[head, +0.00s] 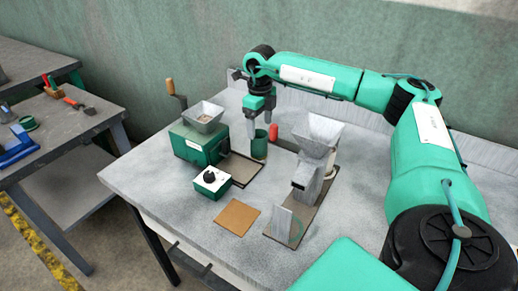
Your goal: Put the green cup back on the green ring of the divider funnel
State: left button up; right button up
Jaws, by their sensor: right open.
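The green cup (259,147) stands upright at the right end of a dark tray near the middle of the table. My right gripper (260,120) points down directly over the cup and is open. Its fingertips are close to the cup's rim; I cannot tell if they touch it. The divider funnel (322,133) is a grey hopper with a chute, standing on a brown base to the right of the cup. A pale green ring (296,233) shows at the front of that base, partly behind a clear or grey plate (283,224). My left gripper is out of view.
A green mill (192,146) with a hopper and crank stands left of the cup. A control box with a black knob (211,181) and a brown mat (237,218) lie in front. A red object (273,132) is close beside my right gripper.

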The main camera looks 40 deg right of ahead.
aim_at(259, 137)
notch_tip(259, 137, down, 5)
jog(key=shift+a+f+p, duration=0.1)
jog(key=shift+a+p, duration=0.05)
jog(key=shift+p, duration=0.25)
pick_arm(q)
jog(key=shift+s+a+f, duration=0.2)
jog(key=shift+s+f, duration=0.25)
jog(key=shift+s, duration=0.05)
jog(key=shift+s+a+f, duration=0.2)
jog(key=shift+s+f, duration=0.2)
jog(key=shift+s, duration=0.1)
pick_arm(e)
jog(key=shift+c, duration=0.3)
jog(key=c, duration=1.1)
